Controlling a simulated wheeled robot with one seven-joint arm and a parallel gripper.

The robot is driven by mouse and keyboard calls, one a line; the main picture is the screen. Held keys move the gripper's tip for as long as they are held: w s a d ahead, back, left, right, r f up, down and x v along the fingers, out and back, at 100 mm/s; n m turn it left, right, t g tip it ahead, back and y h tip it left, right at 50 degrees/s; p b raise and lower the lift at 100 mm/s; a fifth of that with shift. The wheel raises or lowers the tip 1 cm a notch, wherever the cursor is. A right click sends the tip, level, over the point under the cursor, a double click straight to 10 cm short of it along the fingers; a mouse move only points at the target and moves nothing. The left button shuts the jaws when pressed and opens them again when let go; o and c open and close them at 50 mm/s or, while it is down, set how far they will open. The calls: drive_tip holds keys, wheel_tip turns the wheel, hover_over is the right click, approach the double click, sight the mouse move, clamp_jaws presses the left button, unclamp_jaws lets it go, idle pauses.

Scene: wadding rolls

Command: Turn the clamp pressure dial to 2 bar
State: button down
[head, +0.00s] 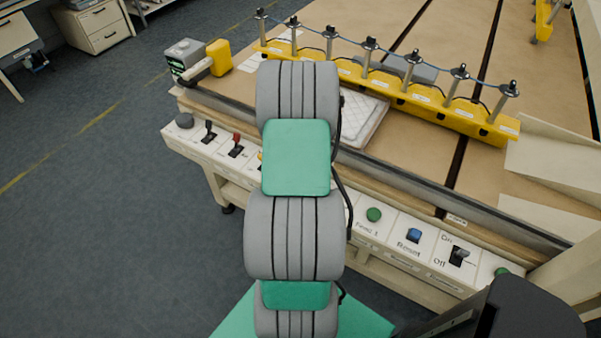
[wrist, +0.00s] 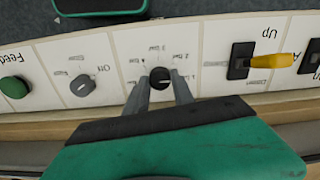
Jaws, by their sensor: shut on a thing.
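The clamp pressure dial (wrist: 160,77) is a small black knob on the white control panel, seen upside down in the wrist view. Small bar markings surround it, too small to read surely. I cannot tell which mark its pointer faces. My gripper (wrist: 160,87) is shut on the dial, with one grey finger on each side of it. In the head view my own arm hides the dial and the gripper.
In the wrist view a grey knob (wrist: 83,85) and a green button (wrist: 14,88) sit left of the dial. A yellow-handled lever (wrist: 268,63) stands to its right. In the head view a yellow clamp bar (head: 440,106) crosses the table.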

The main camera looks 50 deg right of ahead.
drive_tip(key=n+b, duration=0.1)
drive_tip(key=n, duration=0.3)
drive_tip(key=shift+f+b, duration=0.1)
drive_tip(key=shift+b, duration=0.25)
drive_tip(key=n+b, duration=0.1)
drive_tip(key=n, duration=0.3)
idle(0.4)
drive_tip(key=c, duration=1.1)
unclamp_jaws()
wheel_tip(320, 180, up, 8)
drive_tip(key=shift+b, duration=0.55)
